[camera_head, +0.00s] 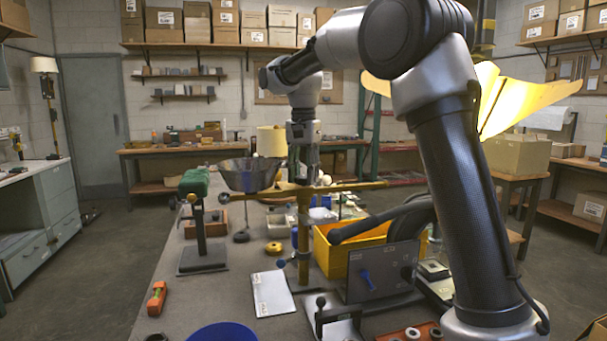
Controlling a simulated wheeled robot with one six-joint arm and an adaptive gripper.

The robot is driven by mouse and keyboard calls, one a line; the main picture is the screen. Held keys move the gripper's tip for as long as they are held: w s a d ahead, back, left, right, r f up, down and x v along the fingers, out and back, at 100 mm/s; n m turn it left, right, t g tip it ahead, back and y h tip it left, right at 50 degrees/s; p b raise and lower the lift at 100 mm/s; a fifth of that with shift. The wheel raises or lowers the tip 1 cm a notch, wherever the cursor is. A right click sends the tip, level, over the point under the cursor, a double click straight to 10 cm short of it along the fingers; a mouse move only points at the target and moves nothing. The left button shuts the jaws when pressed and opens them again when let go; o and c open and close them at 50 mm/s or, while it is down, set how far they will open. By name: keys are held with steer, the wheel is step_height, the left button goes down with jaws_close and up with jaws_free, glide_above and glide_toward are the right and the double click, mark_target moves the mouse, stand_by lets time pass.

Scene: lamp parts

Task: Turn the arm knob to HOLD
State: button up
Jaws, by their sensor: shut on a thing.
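A brass lamp stand (304,235) stands upright on the bench, with a horizontal brass arm (345,187) across its top. My gripper (304,180) points down at the crossing of post and arm. It is shut on a small part there, which I take to be the arm knob; the fingers hide it, and its turn and any HOLD mark cannot be read. A dark metal bowl-shaped shade (249,174) is at the arm's left end. A blue knob (294,237) shows lower on the post.
A green-topped stand (203,225) is left of the lamp. A yellow bin (335,256) and a grey panel with a blue lever (367,281) are to the right. A white sheet (271,293), an orange level (157,298) and a blue dish (222,332) lie in front.

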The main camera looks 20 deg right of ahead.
mark_target(304, 177)
stand_by(0.5)
steer(key=o, duration=1)
steer(key=shift+r, duration=0.1)
step_height(304, 177, up, 12)
steer(key=shift+f, duration=0.1)
